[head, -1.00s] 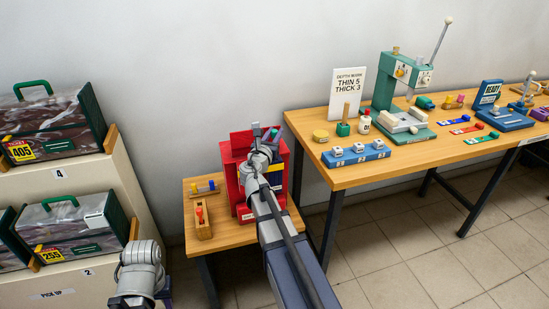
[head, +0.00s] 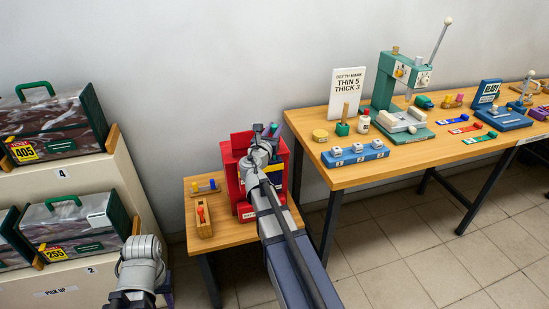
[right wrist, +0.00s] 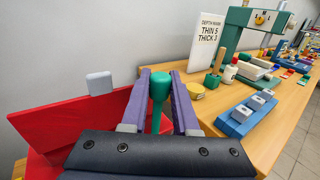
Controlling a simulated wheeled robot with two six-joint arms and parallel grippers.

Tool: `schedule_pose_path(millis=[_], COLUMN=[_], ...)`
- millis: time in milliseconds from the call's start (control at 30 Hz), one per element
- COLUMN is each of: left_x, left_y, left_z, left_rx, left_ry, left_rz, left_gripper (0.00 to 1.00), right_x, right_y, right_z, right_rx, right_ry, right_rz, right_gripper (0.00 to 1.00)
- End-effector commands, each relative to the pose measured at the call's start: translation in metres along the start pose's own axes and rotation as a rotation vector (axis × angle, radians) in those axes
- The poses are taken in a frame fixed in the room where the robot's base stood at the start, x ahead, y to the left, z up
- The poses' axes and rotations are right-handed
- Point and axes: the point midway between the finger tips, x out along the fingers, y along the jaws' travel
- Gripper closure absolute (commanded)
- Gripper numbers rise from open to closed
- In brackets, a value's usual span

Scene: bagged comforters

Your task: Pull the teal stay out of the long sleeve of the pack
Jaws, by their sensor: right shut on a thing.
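The pack (head: 246,207) is a red case on the small table; its red sides also show in the right wrist view (right wrist: 50,122). My right gripper (head: 270,128) is above it. In the right wrist view its purple fingers (right wrist: 160,84) are shut on the rounded teal-green top of the teal stay (right wrist: 160,88). The stay's lower part is hidden behind the gripper's dark body, so I cannot tell how much sits in the sleeve. My left arm is at the bottom left; only a purple bit of its gripper (head: 166,290) shows.
A pale grey block (right wrist: 100,83) stands up from the pack, left of the fingers. A wooden holder with a red peg (head: 203,219) is left of the pack. The long workbench (head: 400,160) with a green press stands at right. Shelved bagged comforters (head: 55,125) are at left.

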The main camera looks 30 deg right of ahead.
Motion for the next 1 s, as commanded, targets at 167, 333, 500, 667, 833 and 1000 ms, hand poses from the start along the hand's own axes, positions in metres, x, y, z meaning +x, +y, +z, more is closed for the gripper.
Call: schedule_pose_path(millis=[167,333,500,667,833,1000], left_x=[0.001,-0.002,-0.009,-0.015,-0.021,-0.022], left_y=[0.0,0.0,-0.001,-0.001,-0.002,-0.002], left_z=[0.0,0.0,0.001,0.001,0.001,0.001], left_rx=[0.0,0.0,0.0,0.0,0.0,0.0], left_ry=[0.0,0.0,0.0,0.0,0.0,0.0], left_rz=[0.0,0.0,0.0,0.0,0.0,0.0], left_gripper=[0.57,0.57,0.57,0.57,0.57,0.57], right_x=[0.0,0.0,0.0,0.0,0.0,0.0], right_y=[0.0,0.0,0.0,0.0,0.0,0.0], right_z=[-0.001,0.002,0.009,0.015,0.021,0.022], right_rx=[0.0,0.0,0.0,0.0,0.0,0.0], right_ry=[0.0,0.0,0.0,0.0,0.0,0.0], right_rz=[0.0,0.0,0.0,0.0,0.0,0.0], right_gripper=[1.0,1.0,1.0,1.0,1.0,1.0])
